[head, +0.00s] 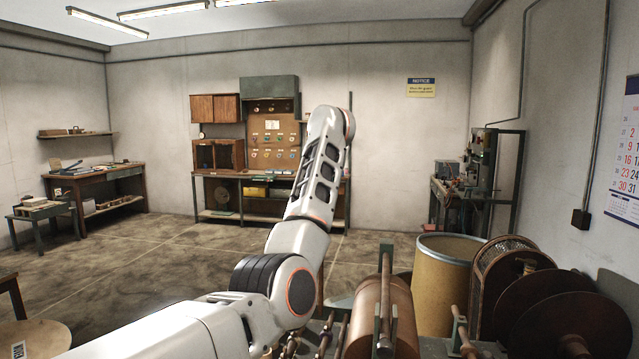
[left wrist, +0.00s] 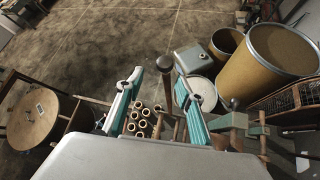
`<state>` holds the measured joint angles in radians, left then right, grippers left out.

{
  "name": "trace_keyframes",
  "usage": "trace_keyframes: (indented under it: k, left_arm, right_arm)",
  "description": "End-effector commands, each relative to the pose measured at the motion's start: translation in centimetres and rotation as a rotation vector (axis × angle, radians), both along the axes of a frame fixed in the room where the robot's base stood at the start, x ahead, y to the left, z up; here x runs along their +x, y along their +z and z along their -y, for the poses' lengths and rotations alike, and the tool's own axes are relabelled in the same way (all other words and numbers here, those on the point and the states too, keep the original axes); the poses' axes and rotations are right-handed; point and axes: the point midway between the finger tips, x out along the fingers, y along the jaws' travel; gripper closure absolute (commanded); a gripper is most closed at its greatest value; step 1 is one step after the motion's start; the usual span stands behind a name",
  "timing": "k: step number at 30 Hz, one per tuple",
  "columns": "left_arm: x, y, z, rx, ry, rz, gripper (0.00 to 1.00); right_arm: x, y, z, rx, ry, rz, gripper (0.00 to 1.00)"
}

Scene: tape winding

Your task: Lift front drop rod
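In the left wrist view, a dark upright rod (left wrist: 162,92) with a round knob on top stands between the two teal fingers of my left gripper (left wrist: 158,72). The fingers are spread, with a gap on both sides of the rod. I cannot tell how deep the rod sits between them. Which rod is the front drop rod is not clear. My right gripper is in neither view.
The floor beyond is open.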

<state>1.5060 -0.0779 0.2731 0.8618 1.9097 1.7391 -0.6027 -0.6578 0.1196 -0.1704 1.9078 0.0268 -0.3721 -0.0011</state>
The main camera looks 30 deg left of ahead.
Motion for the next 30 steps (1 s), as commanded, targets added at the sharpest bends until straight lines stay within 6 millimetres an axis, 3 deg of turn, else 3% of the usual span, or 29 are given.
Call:
trace_keyframes:
  k: [5,18,30]
  left_arm:
    - [-1.0,1.1,0.8,-0.001,0.0,0.004,0.63]
    - [-6.6,6.2,4.6,-0.001,-0.001,0.006,0.63]
    - [-7.9,7.3,5.4,0.001,0.001,0.002,0.63]
  right_arm:
    - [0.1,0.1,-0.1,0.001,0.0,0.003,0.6]
    - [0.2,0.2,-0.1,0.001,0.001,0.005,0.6]
    - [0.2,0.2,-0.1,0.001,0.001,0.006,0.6]
